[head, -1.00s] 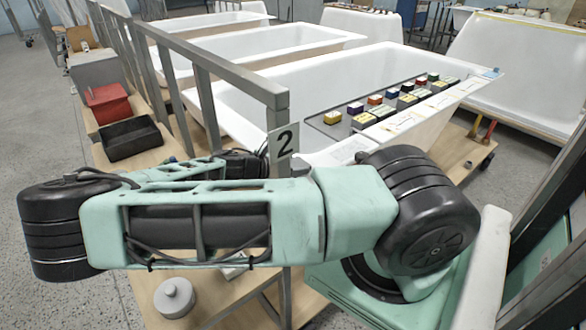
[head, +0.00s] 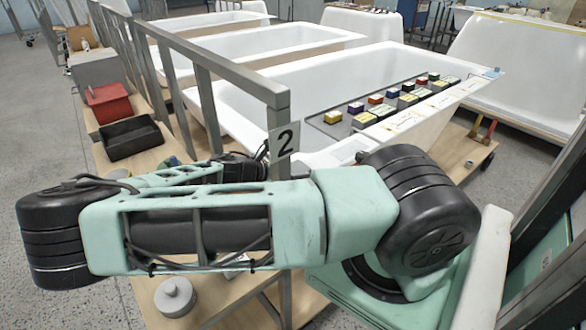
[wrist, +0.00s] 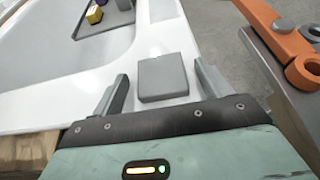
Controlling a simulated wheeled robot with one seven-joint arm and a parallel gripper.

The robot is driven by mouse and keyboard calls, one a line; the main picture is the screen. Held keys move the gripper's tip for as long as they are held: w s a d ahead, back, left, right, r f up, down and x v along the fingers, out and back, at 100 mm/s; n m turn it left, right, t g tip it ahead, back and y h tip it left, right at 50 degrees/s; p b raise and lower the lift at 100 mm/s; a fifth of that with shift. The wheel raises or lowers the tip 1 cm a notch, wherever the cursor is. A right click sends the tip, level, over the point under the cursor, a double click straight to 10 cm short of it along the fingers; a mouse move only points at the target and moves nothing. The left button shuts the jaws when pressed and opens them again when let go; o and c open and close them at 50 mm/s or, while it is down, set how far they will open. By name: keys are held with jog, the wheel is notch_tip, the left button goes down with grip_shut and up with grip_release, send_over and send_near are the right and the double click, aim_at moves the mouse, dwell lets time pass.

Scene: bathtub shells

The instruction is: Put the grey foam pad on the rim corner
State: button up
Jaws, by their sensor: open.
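The grey foam pad (wrist: 165,77) is a small square block in the wrist view. It appears to lie flat on the white rim corner (wrist: 70,105) of a bathtub shell. My gripper (wrist: 161,70) is open, with one finger to the left of the pad and one to the right. Gaps show between the pad and both fingers. In the head view the tub (head: 290,85) is the near one, behind the "2" plate. My arm crosses in front of it there, and the pad is not visible.
A dark tray with several coloured blocks (head: 332,117) lies across the tub. A grey rail (head: 205,60) runs along the tub's left end. In the wrist view an orange tool (wrist: 275,30) lies on a grey surface at right, close to the right finger.

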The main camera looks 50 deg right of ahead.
jog(key=v, duration=1.1)
